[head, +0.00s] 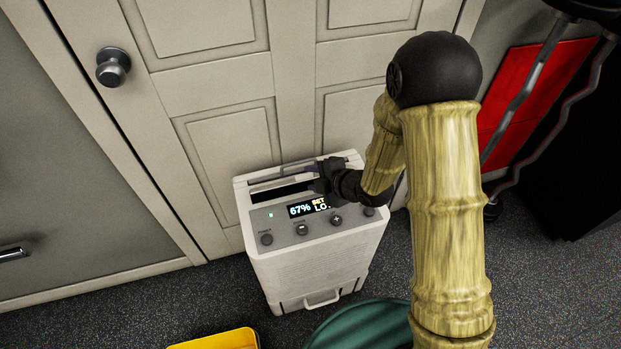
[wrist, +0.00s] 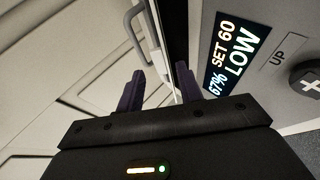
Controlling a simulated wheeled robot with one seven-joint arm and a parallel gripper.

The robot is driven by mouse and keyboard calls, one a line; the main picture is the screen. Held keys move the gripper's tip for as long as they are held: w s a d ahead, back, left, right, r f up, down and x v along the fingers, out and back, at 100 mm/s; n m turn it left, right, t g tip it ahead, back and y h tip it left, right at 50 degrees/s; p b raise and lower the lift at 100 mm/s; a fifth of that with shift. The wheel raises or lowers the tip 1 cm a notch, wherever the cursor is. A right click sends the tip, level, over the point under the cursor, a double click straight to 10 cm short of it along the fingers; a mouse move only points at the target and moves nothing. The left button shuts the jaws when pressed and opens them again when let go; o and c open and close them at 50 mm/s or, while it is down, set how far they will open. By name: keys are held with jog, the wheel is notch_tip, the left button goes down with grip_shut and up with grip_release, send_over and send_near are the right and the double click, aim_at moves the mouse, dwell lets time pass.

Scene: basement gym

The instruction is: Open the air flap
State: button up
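The air flap (head: 283,180) is a pale panel with a bar handle on top of a white dehumidifier-like unit (head: 312,255). A dark slot shows along its front side, so it looks at least partly raised. In the wrist view the flap (wrist: 158,52) runs between the fingers, with its grey handle (wrist: 136,32) to the left and the dark gap to the right. My gripper (head: 326,172) is at the right part of the slot. Its fingers (wrist: 160,88) are apart, one on each side of the flap's edge; I cannot tell whether they touch it.
The unit's display (head: 308,208) reads 67% and LOW, with buttons around it. A pale door (head: 225,90) stands close behind. A yellow container (head: 220,341) and a green round object (head: 360,325) are in front. Exercise equipment (head: 540,80) is at the right.

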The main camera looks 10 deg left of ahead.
jog(key=shift+x, duration=0.9)
grip_shut()
jog(key=shift+r, duration=0.1)
